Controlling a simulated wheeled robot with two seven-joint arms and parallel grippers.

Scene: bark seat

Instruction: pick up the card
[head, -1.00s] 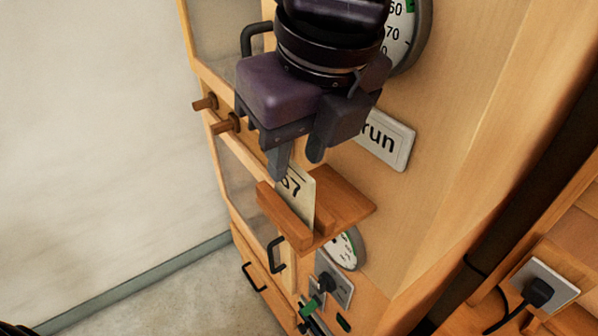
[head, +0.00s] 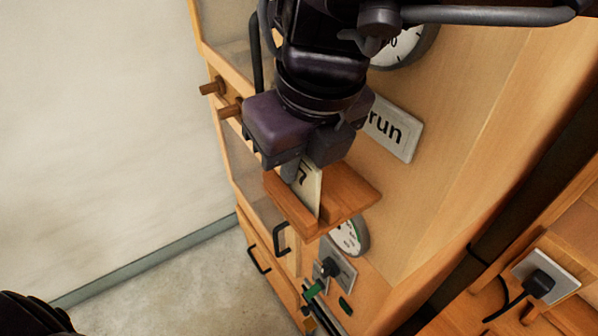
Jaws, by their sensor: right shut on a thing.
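The card (head: 309,194) is cream with dark print, of which a "7" shows. It stands upright on a small wooden ledge (head: 350,194) that juts from the wooden cabinet. My right gripper (head: 305,172) comes from above and is shut on the card's upper part. The fingers and gripper body hide the top of the card. The card's lower edge still appears to be at the ledge; I cannot tell whether it touches. A dark part at the bottom left corner may be my left arm; its gripper does not show.
A "run" sign (head: 389,128) and a round dial (head: 401,47) sit behind my right gripper. Wooden pegs (head: 229,111) stick out at left. Below are another dial (head: 349,236), black handles (head: 281,239) and a plug (head: 329,267). Free space lies at left by the wall.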

